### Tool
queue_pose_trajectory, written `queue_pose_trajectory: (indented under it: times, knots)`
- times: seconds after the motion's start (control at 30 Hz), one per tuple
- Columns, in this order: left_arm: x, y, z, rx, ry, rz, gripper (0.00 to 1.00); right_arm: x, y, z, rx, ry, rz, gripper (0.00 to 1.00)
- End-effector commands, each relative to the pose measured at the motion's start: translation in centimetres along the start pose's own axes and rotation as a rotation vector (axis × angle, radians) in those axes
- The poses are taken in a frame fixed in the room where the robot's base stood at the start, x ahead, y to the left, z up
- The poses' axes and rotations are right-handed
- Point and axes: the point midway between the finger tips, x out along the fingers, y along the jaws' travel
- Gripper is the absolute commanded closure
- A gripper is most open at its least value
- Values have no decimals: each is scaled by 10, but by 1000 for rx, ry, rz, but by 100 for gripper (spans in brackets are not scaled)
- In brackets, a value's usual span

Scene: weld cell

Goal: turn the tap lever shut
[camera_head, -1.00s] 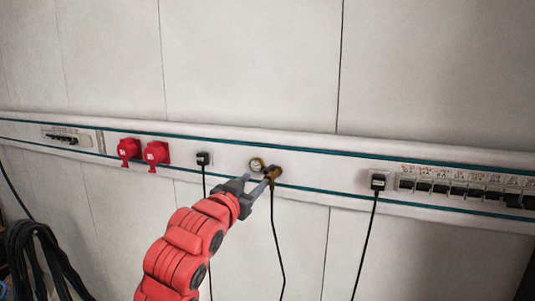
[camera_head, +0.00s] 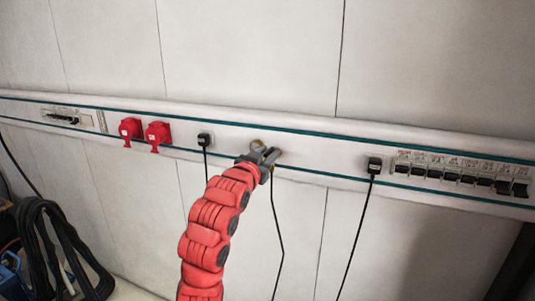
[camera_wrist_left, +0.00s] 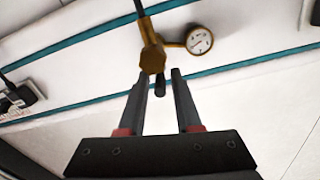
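The brass tap (camera_wrist_left: 152,58) sits on the white wall rail, with a hose running from it. Its short dark lever (camera_wrist_left: 160,86) shows in the left wrist view between the tips of my left gripper (camera_wrist_left: 160,80). The fingers are apart, with gaps visible beside the lever; I cannot tell whether either one touches it. In the head view my left gripper (camera_head: 270,157) is up at the tap and hides most of it. A round brass pressure gauge (camera_wrist_left: 199,40) is joined to the tap; it also shows in the head view (camera_head: 257,145). My right gripper is not in view.
Two red sockets (camera_head: 145,132) and a black plug (camera_head: 204,140) are left of the tap on the rail. Another plug (camera_head: 374,165) and a row of breakers (camera_head: 457,175) are to the right. Black cables (camera_head: 62,245) hang at lower left.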

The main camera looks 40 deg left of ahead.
Motion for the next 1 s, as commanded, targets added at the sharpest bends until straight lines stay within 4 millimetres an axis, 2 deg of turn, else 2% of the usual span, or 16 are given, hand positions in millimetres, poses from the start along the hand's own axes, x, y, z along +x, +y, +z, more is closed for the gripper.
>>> queue_pose_trajectory:
  times: [0.03,0.17,0.47,0.67,0.87,1.0]
  knots:
    - [0,0,0,0,0,0,78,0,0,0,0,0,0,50]
    - [0,0,0,0,0,0,100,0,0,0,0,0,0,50]
    - [0,0,0,0,-1,-1,100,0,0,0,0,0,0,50]
    - [1,4,3,5,-8,-27,100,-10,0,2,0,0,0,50]
    - [2,12,7,7,-27,-122,100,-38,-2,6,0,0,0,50]
    - [4,18,8,6,-46,-229,100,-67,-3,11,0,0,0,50]
